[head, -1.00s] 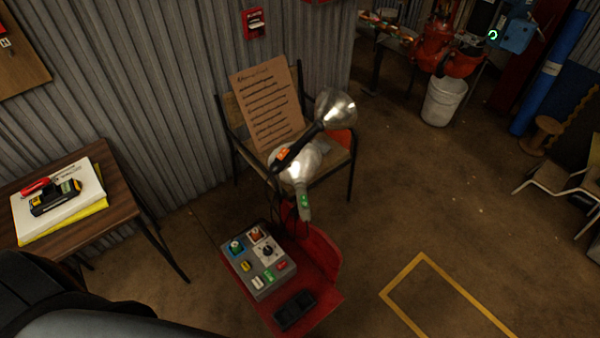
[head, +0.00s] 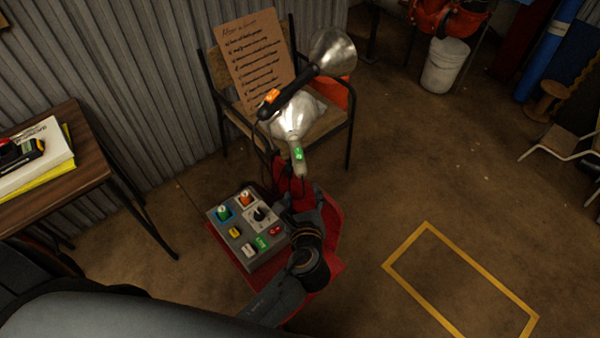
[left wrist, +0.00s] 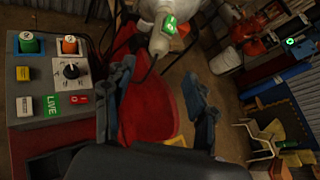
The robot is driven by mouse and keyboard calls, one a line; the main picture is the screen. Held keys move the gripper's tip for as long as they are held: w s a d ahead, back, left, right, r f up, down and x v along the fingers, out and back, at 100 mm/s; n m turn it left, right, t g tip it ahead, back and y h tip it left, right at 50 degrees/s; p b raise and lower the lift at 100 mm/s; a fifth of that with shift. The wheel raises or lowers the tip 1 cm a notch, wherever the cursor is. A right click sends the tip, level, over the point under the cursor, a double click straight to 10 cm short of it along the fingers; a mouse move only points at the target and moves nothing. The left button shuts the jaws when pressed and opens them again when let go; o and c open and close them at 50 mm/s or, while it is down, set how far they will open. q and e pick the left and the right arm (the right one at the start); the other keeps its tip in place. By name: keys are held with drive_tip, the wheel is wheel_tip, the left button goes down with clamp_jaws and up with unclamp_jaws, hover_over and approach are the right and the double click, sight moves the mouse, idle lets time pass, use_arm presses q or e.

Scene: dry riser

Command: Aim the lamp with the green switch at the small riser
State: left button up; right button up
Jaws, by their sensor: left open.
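The lamp with the green switch (head: 298,153) has a silver reflector facing up and away, with its handle pointing down; its handle end and switch also show in the left wrist view (left wrist: 171,24). A second lamp (head: 333,52), with an orange switch, is right above it. My left gripper (head: 303,198) is open and empty, just below the green-switch handle, over the red stand (head: 330,225). In the left wrist view its fingers (left wrist: 160,88) are apart, with the handle beyond them. Red pipework (head: 450,15) is at the top right; I cannot tell which part is the small riser.
A grey control box (head: 245,228) sits on the stand, close left of my left gripper. A chair (head: 345,130) with a written board (head: 250,60) stands behind the lamps. A wooden table (head: 90,165) is at left.

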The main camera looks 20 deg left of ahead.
sight(300, 173)
use_arm(q)
drive_tip(key=b+x, duration=0.1)
drive_tip(key=x, duration=1.2)
drive_tip(key=shift+w+f, duration=0.15)
drive_tip(key=shift+f, duration=0.05)
clamp_jaws()
